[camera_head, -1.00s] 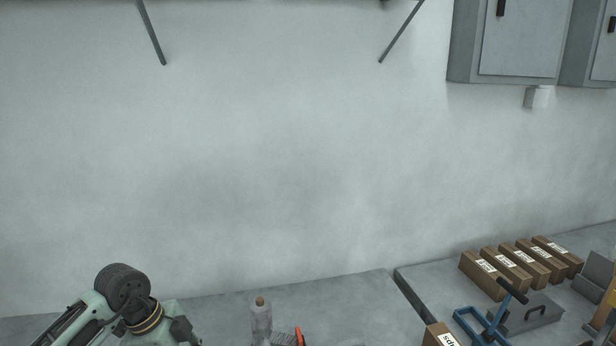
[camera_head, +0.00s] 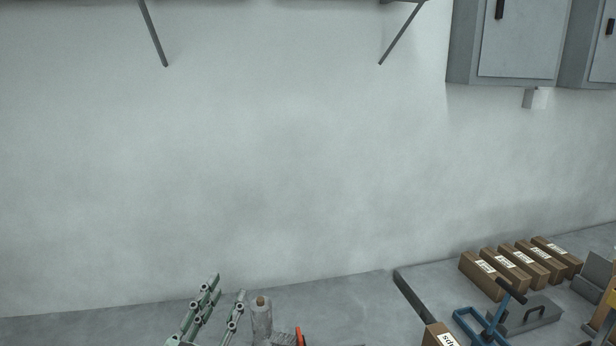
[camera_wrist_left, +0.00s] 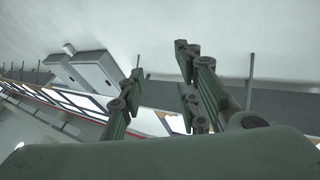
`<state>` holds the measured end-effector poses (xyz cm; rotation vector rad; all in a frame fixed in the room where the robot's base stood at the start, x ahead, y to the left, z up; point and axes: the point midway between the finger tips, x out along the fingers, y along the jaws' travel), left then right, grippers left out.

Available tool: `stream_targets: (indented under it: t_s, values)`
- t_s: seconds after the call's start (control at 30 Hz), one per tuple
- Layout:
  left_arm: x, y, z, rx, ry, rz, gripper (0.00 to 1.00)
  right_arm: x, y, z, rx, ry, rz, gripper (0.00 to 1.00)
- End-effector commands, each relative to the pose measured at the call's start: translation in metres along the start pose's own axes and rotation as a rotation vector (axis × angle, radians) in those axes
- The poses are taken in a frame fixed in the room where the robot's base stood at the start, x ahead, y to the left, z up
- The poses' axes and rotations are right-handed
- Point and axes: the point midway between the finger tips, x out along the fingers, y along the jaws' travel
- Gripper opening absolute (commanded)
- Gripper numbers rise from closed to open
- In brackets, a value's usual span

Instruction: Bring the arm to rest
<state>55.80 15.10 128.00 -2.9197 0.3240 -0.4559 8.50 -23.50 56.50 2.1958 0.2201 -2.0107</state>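My left gripper (camera_head: 228,285) rises from the bottom edge of the head view, left of centre, its two fingers pointing up in front of the grey bench. In the left wrist view the gripper (camera_wrist_left: 158,60) has its fingers apart with nothing between them. The wrist view looks tilted along the wall. The rest of the left arm is below the head view's edge. My right gripper is in neither view.
A grey bottle (camera_head: 261,320) stands just right of the left fingers, with a red-orange item (camera_head: 298,337) beside it. Several cardboard boxes (camera_head: 485,275), a blue tool (camera_head: 482,325) and a grey case (camera_head: 535,314) occupy the right. Wall cabinets (camera_head: 505,40) hang above.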

Motion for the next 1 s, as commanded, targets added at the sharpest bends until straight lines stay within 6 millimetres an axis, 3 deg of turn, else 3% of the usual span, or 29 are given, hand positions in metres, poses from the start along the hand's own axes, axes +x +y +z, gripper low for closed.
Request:
stream_targets:
  t_s: [0.1, 0.17, 0.2, 0.33, 0.5, 0.8, 0.83, 1.0]
  values:
    - [-0.042, -0.03, 0.06, -0.051, -0.275, -0.179, 0.31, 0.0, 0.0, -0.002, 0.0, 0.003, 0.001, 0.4]
    - [-0.072, -0.037, 0.092, -0.07, -0.433, -0.236, 0.31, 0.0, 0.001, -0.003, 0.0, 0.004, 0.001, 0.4]
    - [-0.094, -0.037, 0.113, -0.08, -0.544, -0.26, 0.31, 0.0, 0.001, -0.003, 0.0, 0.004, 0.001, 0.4]
    - [-0.171, -0.024, 0.164, -0.108, -0.884, -0.262, 0.31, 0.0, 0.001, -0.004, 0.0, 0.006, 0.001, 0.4]
    - [-0.253, 0.007, 0.192, -0.135, -1.197, -0.172, 0.31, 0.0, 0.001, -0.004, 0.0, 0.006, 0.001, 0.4]
    - [-0.356, 0.057, 0.19, -0.179, -1.543, 0.053, 0.31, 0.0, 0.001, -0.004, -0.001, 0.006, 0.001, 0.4]
    - [-0.364, 0.061, 0.191, -0.182, -1.568, 0.075, 0.31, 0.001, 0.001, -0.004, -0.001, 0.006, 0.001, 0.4]
    - [-0.367, 0.071, 0.253, -0.177, -1.578, 0.071, 0.31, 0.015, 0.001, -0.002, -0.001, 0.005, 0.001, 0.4]
